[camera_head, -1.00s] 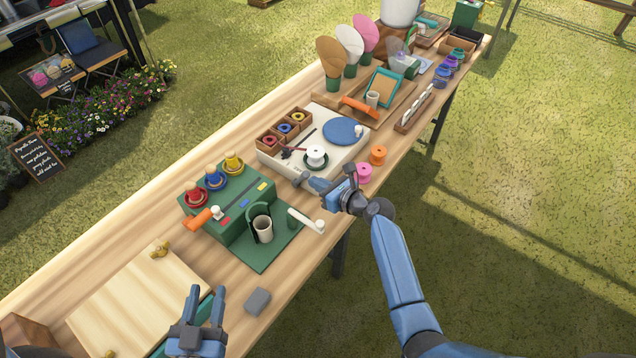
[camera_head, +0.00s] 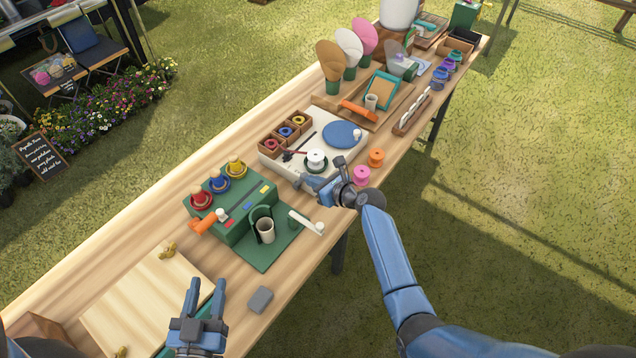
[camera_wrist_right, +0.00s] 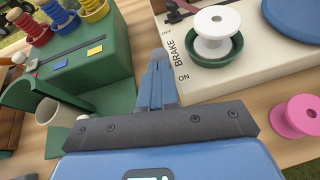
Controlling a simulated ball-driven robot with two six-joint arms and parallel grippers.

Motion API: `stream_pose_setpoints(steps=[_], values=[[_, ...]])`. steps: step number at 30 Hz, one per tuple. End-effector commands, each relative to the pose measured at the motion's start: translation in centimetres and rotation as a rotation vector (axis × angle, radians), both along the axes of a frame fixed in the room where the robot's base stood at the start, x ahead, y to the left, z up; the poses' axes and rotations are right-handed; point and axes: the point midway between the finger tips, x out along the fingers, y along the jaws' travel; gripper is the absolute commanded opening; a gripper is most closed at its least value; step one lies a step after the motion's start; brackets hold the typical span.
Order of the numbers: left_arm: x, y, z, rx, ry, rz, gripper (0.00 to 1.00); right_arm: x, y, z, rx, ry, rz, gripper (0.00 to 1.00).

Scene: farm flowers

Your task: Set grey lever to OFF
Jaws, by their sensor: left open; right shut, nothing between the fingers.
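The white box (camera_head: 276,163) stands mid-table. My left gripper (camera_head: 206,286) is open and empty over the near table end.
Left of my right gripper are a green box (camera_head: 232,205) with spools, a cup (camera_head: 265,230) and a white handle (camera_head: 306,222). A white spool (camera_head: 316,159) stands on the white box. Pink (camera_head: 361,175) and orange (camera_head: 376,157) spools stand to the right. A grey block (camera_head: 259,299) lies in front.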

Motion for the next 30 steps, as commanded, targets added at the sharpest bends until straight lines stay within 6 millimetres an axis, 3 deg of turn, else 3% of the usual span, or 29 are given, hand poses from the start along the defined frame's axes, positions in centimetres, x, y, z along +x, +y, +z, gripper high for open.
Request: stream_pose_setpoints(steps=[6, 12, 30], values=[[0.0, 0.0, 2.9, 0.0, 0.0, 0.0, 0.43, 0.6, 0.9, 1.4, 0.0, 0.001, 0.001, 0.0], [0.0, 0.0, 4.4, 0.0, 0.0, 0.0, 0.43, 1.7, 2.4, 2.2, 0.0, 0.0, 0.002, 0.0], [0.0, 0.0, 4.2, 0.0, 0.0, 0.0, 0.43, 5.0, 6.9, 2.8, 0.0, -0.001, 0.001, 0.0]])
